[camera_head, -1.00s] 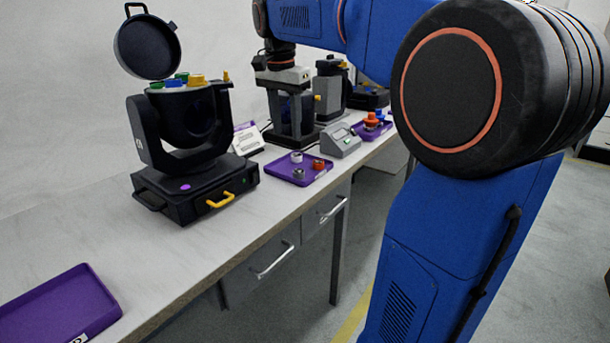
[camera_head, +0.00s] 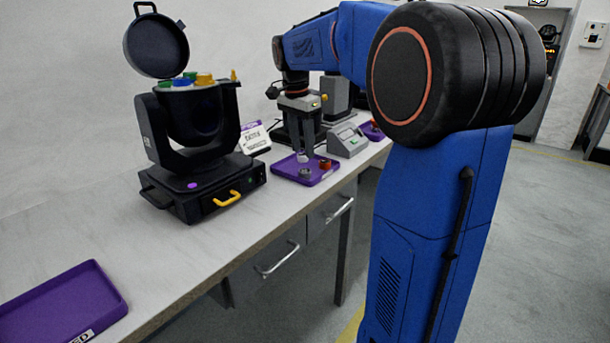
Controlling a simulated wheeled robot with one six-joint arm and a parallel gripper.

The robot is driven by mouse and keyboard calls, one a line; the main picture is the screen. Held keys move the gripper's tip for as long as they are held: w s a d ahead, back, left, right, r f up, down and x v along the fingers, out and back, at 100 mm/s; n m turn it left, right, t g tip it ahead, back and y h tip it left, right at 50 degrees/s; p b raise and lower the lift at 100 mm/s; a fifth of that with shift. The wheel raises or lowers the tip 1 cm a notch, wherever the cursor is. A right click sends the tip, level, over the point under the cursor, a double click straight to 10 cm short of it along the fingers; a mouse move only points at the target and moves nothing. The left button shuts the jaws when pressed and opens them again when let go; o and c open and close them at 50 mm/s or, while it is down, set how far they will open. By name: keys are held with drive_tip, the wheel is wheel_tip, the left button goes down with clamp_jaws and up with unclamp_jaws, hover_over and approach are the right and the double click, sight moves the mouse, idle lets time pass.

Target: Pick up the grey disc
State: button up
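The grey disc (camera_head: 305,173) is small and lies near the front of a purple tray (camera_head: 288,175) on the bench. A white ring-like piece (camera_head: 302,157) is just behind it, and a red-brown piece (camera_head: 325,163) is to its right on the same tray. My gripper (camera_head: 302,148) points down above the back part of the tray, with its two grey fingers apart. Its tips are close to the white piece in the picture. The grey disc shows clear of the fingers, with nothing held between them. The exact height of the tips over the tray is hard to tell.
A black moving-head lamp (camera_head: 195,130) with its lid raised stands left of the tray, coloured pieces on its top. A grey box with a small display (camera_head: 348,142) is right of the tray. An empty-looking purple tray (camera_head: 65,300) lies at the front left.

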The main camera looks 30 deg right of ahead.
sight(305, 170)
drive_tip(key=shift+w+d+f, duration=0.1)
drive_tip(key=shift+d+f, duration=0.05)
drive_tip(key=shift+f, duration=1.1)
drive_tip(key=shift+w+d+f, duration=0.1)
drive_tip(key=shift+d+f, duration=0.1)
drive_tip(key=shift+f, duration=1)
drive_tip(key=shift+d+f, duration=0.15)
drive_tip(key=shift+f, duration=1.1)
drive_tip(key=c, duration=0.8)
